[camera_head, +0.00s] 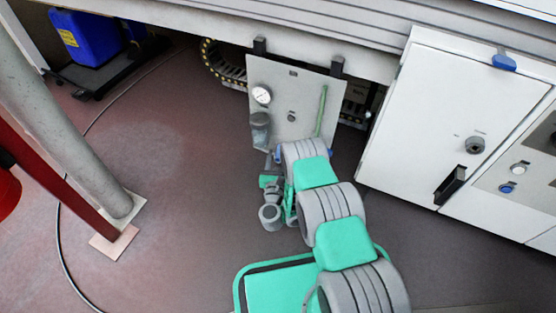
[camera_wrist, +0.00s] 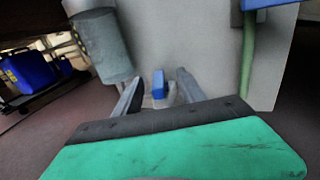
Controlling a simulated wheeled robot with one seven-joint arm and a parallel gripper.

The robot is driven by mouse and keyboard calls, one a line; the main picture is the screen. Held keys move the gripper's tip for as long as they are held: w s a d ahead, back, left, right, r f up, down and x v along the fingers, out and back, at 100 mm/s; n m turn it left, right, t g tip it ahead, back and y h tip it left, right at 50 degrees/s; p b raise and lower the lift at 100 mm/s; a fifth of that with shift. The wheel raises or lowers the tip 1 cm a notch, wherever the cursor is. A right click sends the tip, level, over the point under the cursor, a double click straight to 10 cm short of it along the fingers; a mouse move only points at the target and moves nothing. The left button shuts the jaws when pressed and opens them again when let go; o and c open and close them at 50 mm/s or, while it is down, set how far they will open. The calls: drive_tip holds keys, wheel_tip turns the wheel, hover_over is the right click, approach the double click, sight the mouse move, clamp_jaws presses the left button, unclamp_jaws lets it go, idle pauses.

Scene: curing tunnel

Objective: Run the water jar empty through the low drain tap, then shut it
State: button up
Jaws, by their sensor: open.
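The water jar (camera_head: 260,130) is a grey see-through cylinder low on the left of a grey panel (camera_head: 274,84), under a round gauge (camera_head: 261,95). It also shows at upper left in the wrist view (camera_wrist: 101,46). I cannot make out a water level. A small blue tap handle (camera_wrist: 158,83) stands right of and below the jar, low on the panel. My gripper (camera_wrist: 159,88) is open, with one finger on each side of the blue handle. I cannot tell if either finger touches it. In the head view my arm hides the handle and most of the gripper.
A green pipe (camera_head: 321,108) runs down the panel's right side, with a blue part (camera_wrist: 262,4) at its upper end in the wrist view. A white cabinet (camera_head: 435,105) stands right. A grey post (camera_head: 60,120) and a blue canister (camera_head: 86,38) are left. Open floor lies between.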

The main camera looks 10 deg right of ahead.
drive_tip(key=p+v, duration=0.6)
drive_tip(key=v, duration=0.1)
drive_tip(key=shift+s, duration=0.2)
drive_tip(key=shift+a+r, duration=0.1)
